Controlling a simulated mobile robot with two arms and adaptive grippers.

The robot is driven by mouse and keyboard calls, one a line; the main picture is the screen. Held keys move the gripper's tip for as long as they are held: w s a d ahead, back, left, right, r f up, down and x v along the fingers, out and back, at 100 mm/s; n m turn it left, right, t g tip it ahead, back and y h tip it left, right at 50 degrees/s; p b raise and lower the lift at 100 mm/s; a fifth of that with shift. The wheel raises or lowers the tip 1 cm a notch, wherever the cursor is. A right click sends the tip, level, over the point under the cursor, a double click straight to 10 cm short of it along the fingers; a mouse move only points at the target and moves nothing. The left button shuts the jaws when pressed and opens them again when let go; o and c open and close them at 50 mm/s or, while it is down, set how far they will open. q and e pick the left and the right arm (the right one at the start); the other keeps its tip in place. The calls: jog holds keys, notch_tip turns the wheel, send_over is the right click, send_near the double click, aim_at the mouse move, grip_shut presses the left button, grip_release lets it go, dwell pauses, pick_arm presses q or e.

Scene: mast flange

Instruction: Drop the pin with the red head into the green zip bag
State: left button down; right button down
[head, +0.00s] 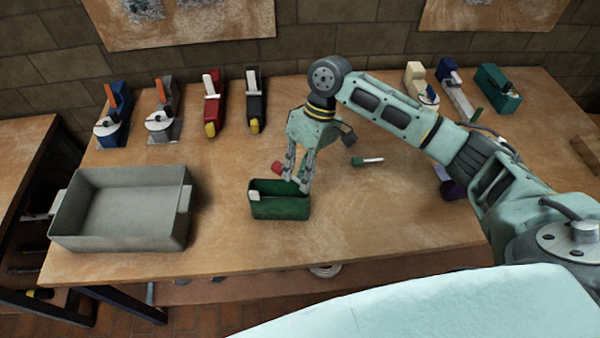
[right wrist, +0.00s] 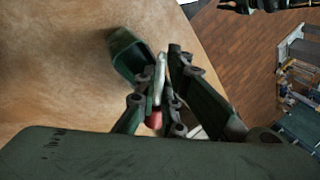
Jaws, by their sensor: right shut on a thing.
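The green zip bag (head: 280,210) stands open on the table, with a white tab at its left end; it also shows in the right wrist view (right wrist: 128,55). My right gripper (head: 302,183) is at the bag's right end, close to the rim. It is shut on the pin with the red head (right wrist: 160,80). In the wrist view the pin's pale shaft lies between the fingers, its red head towards the palm. In the head view the red head (head: 277,168) shows beside the fingers, and the shaft is mostly hidden. My left gripper is out of view.
A grey tray (head: 120,240) stands at the left of the table. Another pin, with a green head (head: 367,161), lies right of the gripper. Several tools and dispensers stand along the back, including a red one (head: 213,105). The table between tray and bag is clear.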

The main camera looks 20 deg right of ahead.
jog(key=c, duration=1.8)
grip_release()
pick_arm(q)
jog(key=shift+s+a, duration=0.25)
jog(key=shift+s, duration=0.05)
pick_arm(e)
jog(key=v, duration=1.2)
